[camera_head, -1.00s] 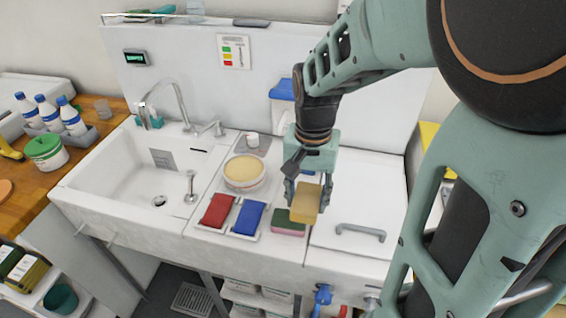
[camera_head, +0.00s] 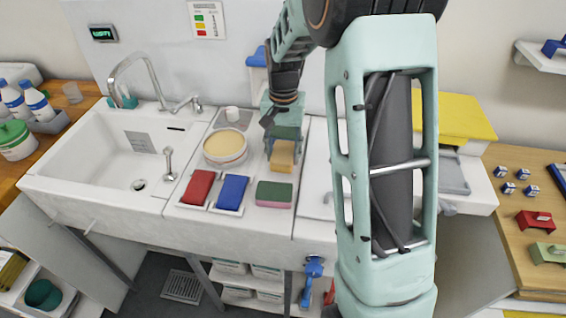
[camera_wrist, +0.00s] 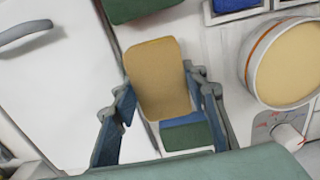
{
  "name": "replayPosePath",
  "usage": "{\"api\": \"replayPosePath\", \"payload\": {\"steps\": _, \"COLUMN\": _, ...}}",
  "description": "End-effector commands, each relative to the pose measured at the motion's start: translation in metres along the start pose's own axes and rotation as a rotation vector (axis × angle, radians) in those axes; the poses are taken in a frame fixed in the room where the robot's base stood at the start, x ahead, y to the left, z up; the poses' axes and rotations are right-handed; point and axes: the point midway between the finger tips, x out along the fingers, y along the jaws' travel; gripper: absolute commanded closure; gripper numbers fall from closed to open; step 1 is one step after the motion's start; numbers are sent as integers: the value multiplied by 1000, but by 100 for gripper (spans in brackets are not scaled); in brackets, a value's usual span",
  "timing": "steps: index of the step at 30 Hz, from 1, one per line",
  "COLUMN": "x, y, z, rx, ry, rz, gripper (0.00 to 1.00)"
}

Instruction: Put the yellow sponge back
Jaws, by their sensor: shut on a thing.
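The yellow sponge (camera_head: 282,156) is held in my gripper (camera_head: 284,141) over the back part of the counter, behind the green-and-pink sponge (camera_head: 274,194). In the wrist view the yellow sponge (camera_wrist: 157,78) stands out between the two fingers of my gripper (camera_wrist: 162,92). A blue-and-green piece (camera_wrist: 187,135) shows below it in that view; I cannot tell what it is. The gap between the yellow sponge and the counter is not clear.
A red pad (camera_head: 198,187) and a blue pad (camera_head: 232,191) lie left of the green-and-pink sponge. A round tub with a beige top (camera_head: 225,147) stands left of my gripper, near the sink (camera_head: 105,150). A pale lid with a handle (camera_wrist: 40,70) lies beside the sponges.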

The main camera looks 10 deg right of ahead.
Motion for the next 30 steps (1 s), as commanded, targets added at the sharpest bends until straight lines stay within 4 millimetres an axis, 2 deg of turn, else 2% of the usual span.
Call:
{"api": "replayPosePath", "payload": {"steps": 3, "x": 20, "y": -1, "z": -3, "rx": 0, "ry": -2, "rz": 1, "gripper": 86}}
{"api": "replayPosePath", "payload": {"steps": 7, "x": 35, "y": -1, "z": -3, "rx": 0, "ry": 0, "rz": 0, "gripper": 86}}
{"api": "replayPosePath", "payload": {"steps": 20, "x": 39, "y": 0, "z": -3, "rx": 0, "ry": -1, "rz": 1, "gripper": 86}}
{"api": "replayPosePath", "payload": {"steps": 21, "x": 38, "y": -1, "z": -3, "rx": 0, "ry": -1, "rz": 0, "gripper": 57}}
{"api": "replayPosePath", "payload": {"steps": 25, "x": 38, "y": -1, "z": -3, "rx": 0, "ry": -1, "rz": 0, "gripper": 43}}
{"api": "replayPosePath", "payload": {"steps": 30, "x": 38, "y": -1, "z": -3, "rx": 0, "ry": -1, "rz": 0, "gripper": 42}}
